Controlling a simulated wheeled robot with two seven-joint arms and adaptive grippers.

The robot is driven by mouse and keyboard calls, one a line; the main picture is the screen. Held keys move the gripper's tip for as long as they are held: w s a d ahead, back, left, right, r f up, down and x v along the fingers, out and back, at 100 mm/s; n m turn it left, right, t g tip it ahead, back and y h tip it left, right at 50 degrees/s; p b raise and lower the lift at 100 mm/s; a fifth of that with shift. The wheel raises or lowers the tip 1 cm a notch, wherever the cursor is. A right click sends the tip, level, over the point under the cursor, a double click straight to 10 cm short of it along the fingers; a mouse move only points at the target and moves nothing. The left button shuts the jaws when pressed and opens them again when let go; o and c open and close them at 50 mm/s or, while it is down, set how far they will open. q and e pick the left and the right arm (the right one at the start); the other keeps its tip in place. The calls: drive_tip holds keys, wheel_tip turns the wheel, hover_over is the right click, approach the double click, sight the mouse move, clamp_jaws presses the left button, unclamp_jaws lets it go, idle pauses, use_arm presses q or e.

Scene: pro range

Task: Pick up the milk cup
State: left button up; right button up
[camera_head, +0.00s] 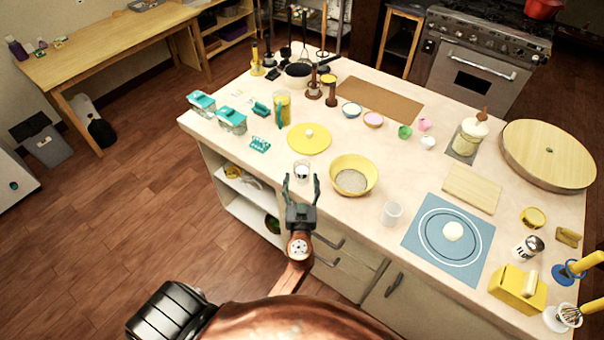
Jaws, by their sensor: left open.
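A small clear glass with white contents, which looks like the milk cup (302,170), stands near the front edge of the counter. My left gripper (302,182) is open, with its fingers pointing at the cup from the front edge. In this view the fingertips lie just below and either side of the cup; I cannot tell whether they touch it. The lower part of the cup is close behind the fingers. A second whitish cup (391,213) stands to the right, beside the blue mat. My right gripper is not in view.
A yellow bowl (353,176) stands just right of the milk cup. A yellow round board (309,139) lies behind it, and a teal rack (260,145) lies to the left. A blue mat (418,240) with dough is at the right. Drawers are below the counter's front edge.

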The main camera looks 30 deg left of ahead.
sight(302, 175)
use_arm(q)
drive_tip(key=p+x, duration=0.1)
drive_tip(key=x, duration=0.3)
drive_tip(key=shift+w+p, duration=0.3)
drive_tip(key=shift+w+a+f, duration=0.2)
drive_tip(key=shift+w+a, duration=0.1)
drive_tip(key=shift+w, duration=0.15)
drive_tip(key=shift+c, duration=0.5)
drive_tip(key=c, duration=1.3)
